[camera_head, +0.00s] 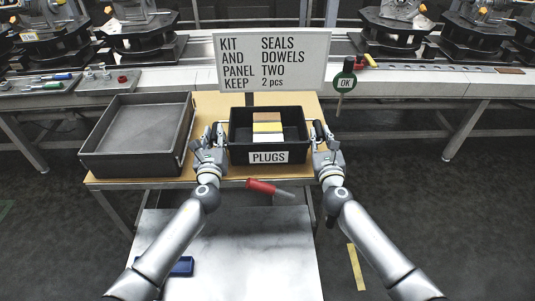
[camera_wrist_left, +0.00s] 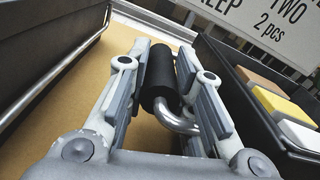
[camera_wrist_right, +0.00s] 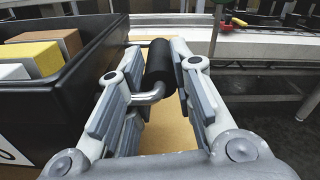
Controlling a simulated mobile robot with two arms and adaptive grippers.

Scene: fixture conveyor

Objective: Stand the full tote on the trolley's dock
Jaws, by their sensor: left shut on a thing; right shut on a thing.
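A black tote (camera_head: 240,150) labelled PLUGS stands on the tan-topped table (camera_head: 210,106). It holds several blocks, among them brown, yellow (camera_head: 267,127) and white ones. My left gripper (camera_head: 212,135) is shut on the tote's left handle, a black grip on a bent metal bar (camera_wrist_left: 160,80). My right gripper (camera_head: 323,135) is shut on the matching right handle (camera_wrist_right: 159,65). The tote looks level; whether its base touches the table cannot be told. No trolley dock can be made out for certain.
A larger empty dark tray (camera_head: 136,131) sits left of the tote. A sign (camera_head: 271,62) stands behind it, with a green OK paddle (camera_head: 345,82) to its right. A red-handled tool (camera_head: 262,187) lies in front. A pale surface (camera_head: 240,240) with a blue item (camera_head: 182,267) lies below.

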